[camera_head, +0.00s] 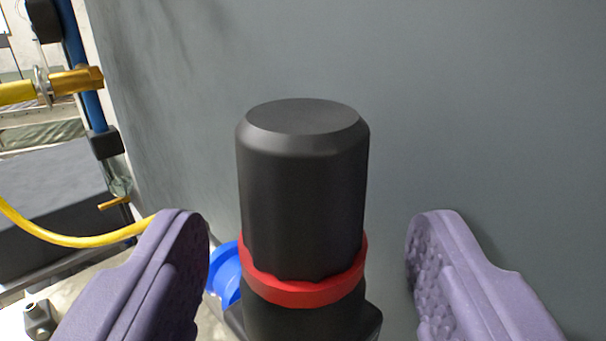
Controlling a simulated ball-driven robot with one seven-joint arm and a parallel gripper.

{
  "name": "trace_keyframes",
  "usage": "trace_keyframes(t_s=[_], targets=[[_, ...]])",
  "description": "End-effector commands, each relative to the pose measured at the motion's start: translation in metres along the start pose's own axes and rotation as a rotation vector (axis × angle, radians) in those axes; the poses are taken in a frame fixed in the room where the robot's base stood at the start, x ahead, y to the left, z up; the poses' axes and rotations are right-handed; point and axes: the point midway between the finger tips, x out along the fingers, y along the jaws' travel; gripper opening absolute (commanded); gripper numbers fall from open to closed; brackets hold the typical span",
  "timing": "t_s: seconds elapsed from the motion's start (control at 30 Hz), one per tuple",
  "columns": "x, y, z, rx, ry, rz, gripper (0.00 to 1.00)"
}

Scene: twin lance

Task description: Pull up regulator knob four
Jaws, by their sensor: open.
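A black regulator knob (303,200) with a flat, bevelled top stands upright in the middle of the view. A red ring (304,288) circles it at its lower end, above a black body (305,322). I cannot read any number on it. My gripper (308,245) is open, with one purple finger on each side of the knob. Both fingers are apart from it, with a gap left and right. The lower part of the regulator body is cut off by the bottom edge.
A grey panel (480,110) rises behind the knob. A blue fitting (228,275) sits at the knob's lower left, close to the left finger. A yellow hose (70,240) curves in from the left. A blue pipe with a brass fitting (78,80) stands at upper left.

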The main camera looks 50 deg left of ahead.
Motion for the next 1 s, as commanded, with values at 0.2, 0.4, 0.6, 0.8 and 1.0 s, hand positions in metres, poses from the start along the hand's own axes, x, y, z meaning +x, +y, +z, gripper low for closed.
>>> trace_keyframes(t_s=[0.2, 0.4, 0.6, 0.8, 1.0], targets=[[0.011, 0.000, 0.000, 0.001, -0.001, 0.000, 0.67], [0.011, 0.000, 0.000, 0.000, -0.001, 0.001, 0.60], [0.011, 0.000, 0.000, 0.000, -0.001, 0.001, 0.14], [0.011, 0.000, -0.001, -0.001, 0.000, 0.001, 0.00], [0.011, 0.001, -0.012, -0.002, 0.001, 0.002, 0.00]])
